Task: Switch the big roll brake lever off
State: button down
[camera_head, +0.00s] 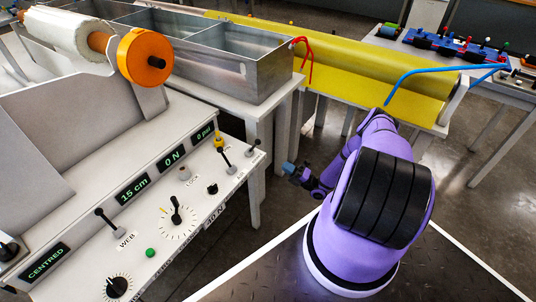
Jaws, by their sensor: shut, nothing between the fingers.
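The control panel (135,235) at the left carries several black-knobbed levers. One lever (106,219) stands beside the WEB label, and another lever (224,156) stands near the panel's far end beside a yellow-topped post. I cannot tell which lever is the big roll brake. A white roll (62,33) with an orange end disc (145,57) sits above the panel; a large yellow roll (330,55) lies further back. My gripper (289,168) is shut and empty, small in view, to the right of the panel and apart from it.
The metal bath (240,68) stands behind the panel. A table at the back right holds a row of coloured-knob levers (455,46). A blue hose (425,72) and red hose (308,55) hang near the yellow roll. Floor is open right of the panel.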

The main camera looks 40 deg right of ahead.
aim_at(254, 146)
jog(key=x, duration=1.3)
jog(key=shift+w+a+r, duration=0.15)
jog(key=shift+w+r, duration=0.05)
jog(key=shift+w, duration=0.05)
jog(key=shift+w+r, duration=0.1)
jog(key=shift+r, duration=0.05)
jog(key=shift+w+a+r+m+g+h, duration=0.2)
jog(key=shift+w+r+m+g+h, duration=0.3)
jog(key=shift+g+h, duration=0.45)
jog(key=w+g+h, duration=0.1)
jog(key=w+r+g+h, duration=0.1)
jog(key=g, duration=0.1)
jog(key=shift+a+r+m, duration=0.25)
jog(key=shift+a+m, duration=0.05)
jog(key=shift+a, duration=0.1)
jog(key=shift+w+a+r+g+h, duration=0.15)
jog(key=shift+w+g+h, duration=0.2)
jog(key=shift+g, duration=0.25)
jog(key=shift+w+a+r+g+h, duration=0.1)
jog(key=shift+w+a+g+h, duration=0.1)
jog(key=shift+w+g, duration=0.35)
jog(key=shift+w+a+m+g+h, duration=0.2)
jog(key=shift+w+m+g+h, duration=0.3)
jog(key=shift+g, duration=0.4)
jog(key=shift+w+a+f, duration=0.1)
jog(key=shift+w+f, duration=0.05)
jog(key=shift+w, duration=0.3)
jog(key=shift+w, duration=0.1)
